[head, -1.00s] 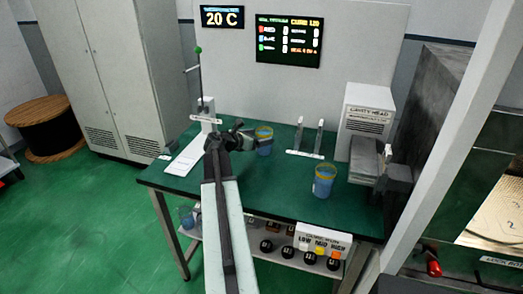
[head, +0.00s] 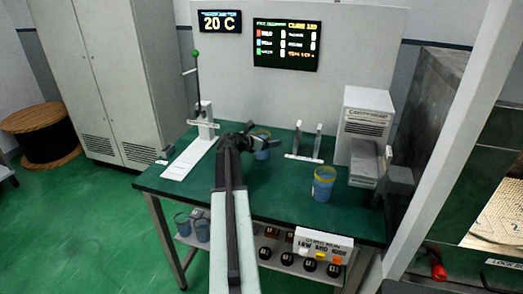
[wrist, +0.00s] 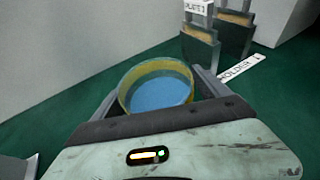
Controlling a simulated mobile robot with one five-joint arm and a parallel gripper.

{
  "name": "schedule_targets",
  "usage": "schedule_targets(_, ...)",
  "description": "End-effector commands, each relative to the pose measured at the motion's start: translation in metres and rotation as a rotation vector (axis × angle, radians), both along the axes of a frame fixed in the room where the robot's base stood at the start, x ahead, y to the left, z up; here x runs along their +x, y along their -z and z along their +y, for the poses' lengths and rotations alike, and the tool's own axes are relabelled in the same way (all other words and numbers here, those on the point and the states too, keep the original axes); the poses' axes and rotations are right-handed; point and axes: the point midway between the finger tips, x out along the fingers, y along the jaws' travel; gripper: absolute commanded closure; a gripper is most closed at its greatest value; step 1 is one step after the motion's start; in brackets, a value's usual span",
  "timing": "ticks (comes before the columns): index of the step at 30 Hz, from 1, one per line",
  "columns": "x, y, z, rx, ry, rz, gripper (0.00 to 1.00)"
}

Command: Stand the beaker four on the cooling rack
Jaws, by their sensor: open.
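A beaker (head: 263,153) with a yellow rim and blue contents stands upright on the green table, partly hidden behind my gripper (head: 255,141). In the wrist view this beaker (wrist: 158,90) sits between the two fingers of my open gripper. Another yellow-rimmed blue beaker (head: 323,187) stands on the table further right. Two more beakers, a left one (head: 182,223) and a right one (head: 202,229), sit on the lower shelf. No number is readable on any beaker, so I cannot tell which is beaker four. I cannot make out a cooling rack for certain.
A holder with two upright plates (head: 308,143) stands behind the beakers; its label reads HOLDER 1 in the wrist view (wrist: 243,69). A white stand with a rod (head: 204,125) is at left, a grey cavity unit (head: 364,130) at right. The table's front middle (head: 280,205) is clear.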

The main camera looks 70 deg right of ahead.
Motion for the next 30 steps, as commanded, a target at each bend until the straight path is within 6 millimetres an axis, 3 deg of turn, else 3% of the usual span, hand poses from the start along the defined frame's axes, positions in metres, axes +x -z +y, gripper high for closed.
schedule_targets(3, 0.0, -0.001, 0.001, 0.0, -0.001, 0.0, 0.14)
schedule_targets(12, 0.001, -0.001, 0.001, 0.0, -0.001, 0.001, 0.97)
schedule_targets(22, 0.002, -0.005, 0.002, -0.001, -0.002, 0.001, 1.0)
schedule_targets(30, 0.002, -0.034, 0.002, -0.001, -0.004, 0.001, 1.0)
